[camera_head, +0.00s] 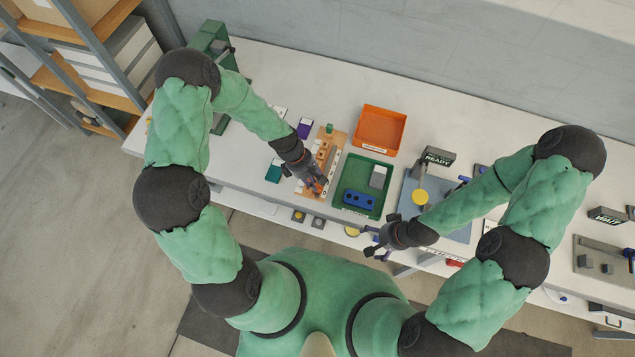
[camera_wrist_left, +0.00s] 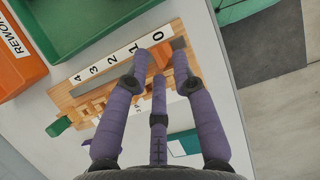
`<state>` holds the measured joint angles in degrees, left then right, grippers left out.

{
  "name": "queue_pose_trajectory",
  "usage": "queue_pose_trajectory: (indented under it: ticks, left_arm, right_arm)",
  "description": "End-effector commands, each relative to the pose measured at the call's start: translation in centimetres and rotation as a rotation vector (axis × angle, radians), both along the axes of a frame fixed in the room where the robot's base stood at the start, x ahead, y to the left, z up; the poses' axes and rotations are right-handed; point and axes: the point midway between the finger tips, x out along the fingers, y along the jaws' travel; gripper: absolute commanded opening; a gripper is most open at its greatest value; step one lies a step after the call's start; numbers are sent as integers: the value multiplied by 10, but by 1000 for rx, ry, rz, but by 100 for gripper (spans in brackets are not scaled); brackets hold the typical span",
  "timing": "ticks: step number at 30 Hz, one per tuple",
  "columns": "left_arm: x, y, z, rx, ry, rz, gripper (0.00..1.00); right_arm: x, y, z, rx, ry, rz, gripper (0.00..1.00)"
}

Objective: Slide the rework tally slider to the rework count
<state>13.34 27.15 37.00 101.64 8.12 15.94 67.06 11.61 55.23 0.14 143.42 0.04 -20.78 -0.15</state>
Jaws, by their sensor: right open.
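The wooden tally board (camera_head: 333,158) lies on the bench, left of the green tray. In the left wrist view the board (camera_wrist_left: 95,92) carries a white number strip (camera_wrist_left: 118,55) reading 4, 3, 2, 1, 0. A green piece (camera_wrist_left: 59,127) sits at its 4 end. My left gripper (camera_head: 317,187) is over the board's near end. In the wrist view its purple fingers (camera_wrist_left: 161,60) reach the 0 end, with their tips a little apart. My right gripper (camera_head: 374,243) is open and empty at the bench's front edge.
A green tray (camera_head: 345,203) with a blue part and a grey block is right of the board. An orange bin (camera_head: 402,133) is behind it. A READY sign (camera_head: 438,156) stands further right. Small cards and blocks lie left of the board.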

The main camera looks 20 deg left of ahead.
Motion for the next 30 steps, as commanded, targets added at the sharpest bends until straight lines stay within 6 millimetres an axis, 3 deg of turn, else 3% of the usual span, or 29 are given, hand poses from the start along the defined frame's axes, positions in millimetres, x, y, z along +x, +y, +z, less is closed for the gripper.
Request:
queue_pose_trajectory:
  ticks: [6,13,19,30]
  left_arm:
    - [4,18,43,3,-7,3,25]
    - [4,32,75,3,-8,1,25]
    - [4,36,86,2,-5,1,25]
    - [4,36,87,2,-5,1,25]
  right_arm:
    - [0,0,0,0,0,0,92]
    - [0,0,0,0,0,0,92]
    - [0,0,0,0,0,0,92]
    - [0,0,0,0,0,0,92]
